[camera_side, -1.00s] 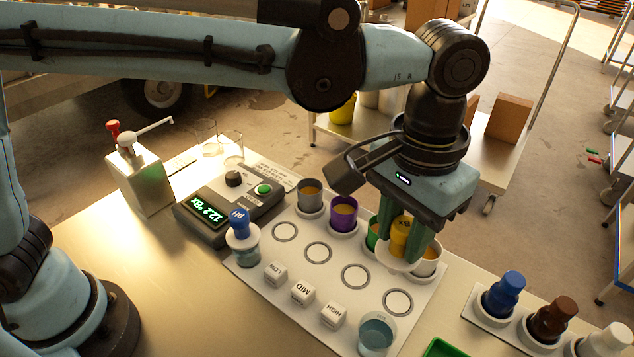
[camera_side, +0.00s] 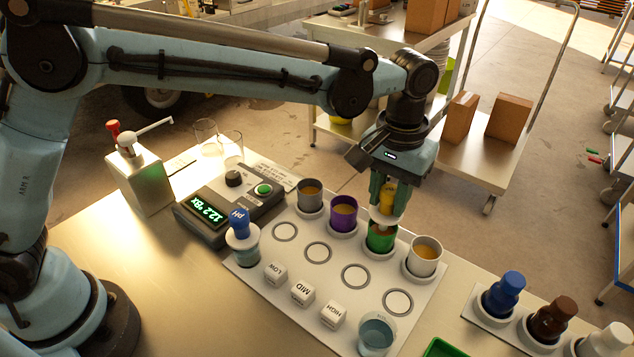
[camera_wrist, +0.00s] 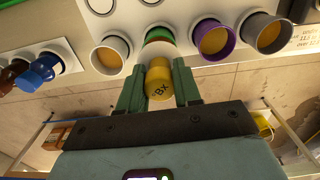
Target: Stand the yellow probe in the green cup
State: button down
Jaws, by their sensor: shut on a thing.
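My gripper (camera_side: 388,195) is shut on the yellow probe (camera_side: 387,197), which it holds upright. The probe's yellow head also shows between my green fingers in the wrist view (camera_wrist: 159,82). The probe's lower end is at the mouth of the green cup (camera_side: 380,240), with a white collar above the rim. I cannot tell how deep the tip reaches. The green cup is mostly hidden behind the probe in the wrist view (camera_wrist: 159,37).
A white cup (camera_side: 424,256) stands right of the green cup, and a purple cup (camera_side: 343,214) and a grey cup (camera_side: 310,195) stand left. Blocks marked LOW, MID (camera_side: 302,291) and HIGH are in front. A blue-topped pH probe (camera_side: 240,223) stands near the meter (camera_side: 228,208).

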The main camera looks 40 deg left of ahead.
jog(key=shift+f, duration=0.85)
jog(key=shift+f, duration=0.55)
dwell(0.9)
jog(key=c, duration=1.1)
grip_release()
jog(key=shift+o, duration=0.2)
jog(key=shift+r, duration=5.5)
notch_tip(320, 180, up, 9)
